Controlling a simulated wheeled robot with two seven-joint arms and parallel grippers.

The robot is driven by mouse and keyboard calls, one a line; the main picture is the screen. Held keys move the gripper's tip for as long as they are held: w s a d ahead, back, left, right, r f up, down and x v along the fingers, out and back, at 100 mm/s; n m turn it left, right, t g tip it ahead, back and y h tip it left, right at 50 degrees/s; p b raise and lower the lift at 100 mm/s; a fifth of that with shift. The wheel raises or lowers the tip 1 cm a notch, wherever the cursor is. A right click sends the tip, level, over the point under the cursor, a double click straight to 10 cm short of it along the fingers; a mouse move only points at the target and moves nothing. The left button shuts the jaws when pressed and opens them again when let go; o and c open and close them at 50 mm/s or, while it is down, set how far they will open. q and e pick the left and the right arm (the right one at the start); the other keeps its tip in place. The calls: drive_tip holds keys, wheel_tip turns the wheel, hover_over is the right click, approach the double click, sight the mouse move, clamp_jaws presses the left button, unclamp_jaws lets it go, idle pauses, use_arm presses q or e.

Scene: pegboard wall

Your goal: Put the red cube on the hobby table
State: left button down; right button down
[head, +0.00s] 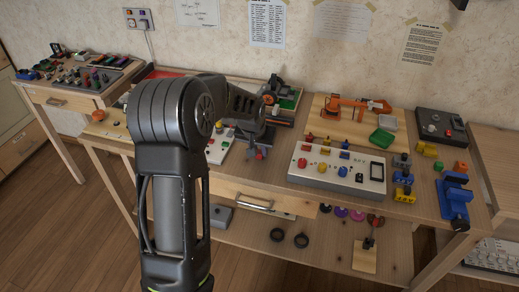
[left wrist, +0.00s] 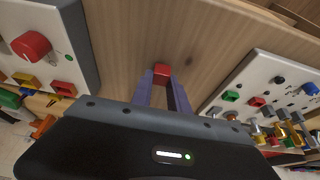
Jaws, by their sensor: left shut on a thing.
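The red cube (left wrist: 161,72) shows in the left wrist view between the tips of my left gripper (left wrist: 161,78), whose two bluish fingers are shut on it. Bare wooden tabletop lies beyond the cube; I cannot tell whether the cube touches it. In the head view my left arm reaches over the wooden hobby table (head: 278,205), and my left gripper (head: 259,152) points down near its middle, left of the large white control panel. My right gripper is not in view.
The white panel (head: 335,178) with coloured knobs stands right of the gripper. A smaller white panel (head: 218,150) is on its left. A drawer handle (head: 254,204) is at the front.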

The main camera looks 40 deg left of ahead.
use_arm(q)
drive_tip(key=shift+f, duration=0.2)
drive_tip(key=c, duration=1.3)
unclamp_jaws()
drive_tip(key=shift+r, duration=0.1)
drive_tip(key=v, duration=1.2)
